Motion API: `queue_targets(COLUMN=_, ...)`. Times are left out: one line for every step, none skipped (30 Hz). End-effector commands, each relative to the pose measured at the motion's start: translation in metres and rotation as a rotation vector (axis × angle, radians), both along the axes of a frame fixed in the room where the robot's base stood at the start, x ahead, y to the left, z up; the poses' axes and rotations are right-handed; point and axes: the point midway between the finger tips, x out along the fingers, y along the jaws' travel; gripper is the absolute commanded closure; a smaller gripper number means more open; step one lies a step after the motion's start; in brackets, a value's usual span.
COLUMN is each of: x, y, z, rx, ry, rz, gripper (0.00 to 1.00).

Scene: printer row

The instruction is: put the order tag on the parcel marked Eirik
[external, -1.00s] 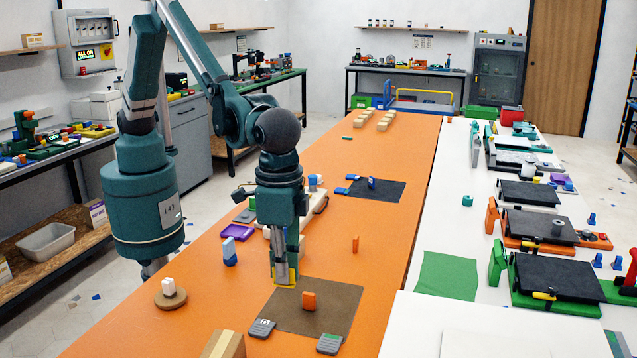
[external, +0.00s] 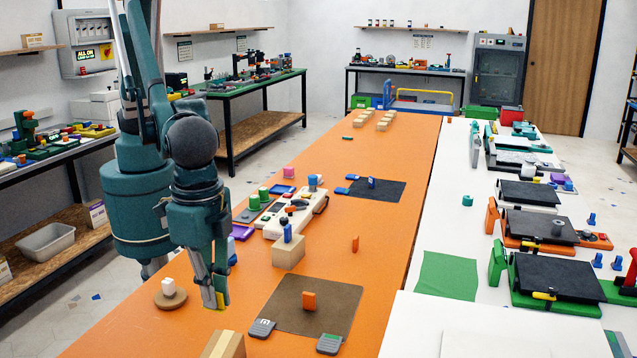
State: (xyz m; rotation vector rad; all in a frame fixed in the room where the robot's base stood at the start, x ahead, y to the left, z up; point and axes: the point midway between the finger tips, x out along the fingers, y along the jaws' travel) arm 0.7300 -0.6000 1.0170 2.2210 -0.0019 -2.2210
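My gripper (external: 215,304) points down over the orange table, between a round wooden disc and a brown mat. Its fingers look close together with yellow at the tips; I cannot tell whether they hold anything. A cardboard box (external: 288,252) carries an upright blue piece (external: 287,233). Another cardboard box (external: 224,345) is cut off by the bottom edge. Several small tan boxes (external: 377,120) stand at the table's far end. No name is readable on any box, so I cannot tell which is marked Eirik. I cannot identify the order tag.
The wooden disc (external: 170,300) bears a white block (external: 168,286). The brown mat (external: 270,305) holds an orange block (external: 309,301), with grey pieces (external: 262,328) at its front edge. A beige device (external: 296,215) stands behind. A small orange piece (external: 355,244) stands alone; the table around it is clear.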

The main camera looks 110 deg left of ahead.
Motion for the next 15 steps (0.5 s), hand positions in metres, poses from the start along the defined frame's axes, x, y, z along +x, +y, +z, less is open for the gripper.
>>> queue_targets(x=0.000, y=0.000, z=0.000, rx=0.000, ry=0.000, rz=0.000, gripper=1.00)
queue_targets(x=0.000, y=0.000, z=0.000, rx=0.000, ry=0.000, rz=0.000, gripper=1.00)
queue_targets(x=0.000, y=0.000, z=-0.001, rx=0.000, ry=0.000, rz=0.000, gripper=1.00)
queue_targets(x=0.000, y=0.000, z=-0.002, rx=0.000, ry=0.000, rz=0.000, gripper=1.00)
queue_targets(x=0.000, y=0.000, z=-0.003, rx=0.000, ry=0.000, rz=0.000, gripper=1.00)
queue_targets(x=0.000, y=0.000, z=-0.006, rx=0.000, ry=0.000, rz=0.000, gripper=1.00)
queue_targets(x=0.000, y=0.000, z=-0.008, rx=0.000, ry=0.000, rz=0.000, gripper=1.00)
queue_targets(x=0.000, y=0.000, z=-0.011, rx=0.000, ry=0.000, rz=0.000, gripper=1.00)
queue_targets(x=0.000, y=0.000, z=-0.015, rx=0.000, ry=0.000, rz=0.000, gripper=1.00)
queue_targets(x=0.000, y=0.000, z=-0.019, rx=0.000, ry=0.000, rz=0.000, gripper=1.00)
queue_targets(x=0.000, y=0.000, z=-0.023, rx=0.000, ry=0.000, rz=0.000, gripper=1.00)
queue_targets(x=0.000, y=0.000, z=-0.029, rx=0.000, ry=0.000, rz=0.000, gripper=1.00)
queue_targets(x=0.000, y=0.000, z=-0.033, rx=0.000, ry=0.000, rz=0.000, gripper=1.00)
queue_targets(x=0.000, y=0.000, z=-0.038, rx=0.000, ry=0.000, rz=0.000, gripper=1.00)
queue_targets(x=0.001, y=0.000, z=-0.043, rx=0.000, ry=0.000, rz=0.000, gripper=1.00)
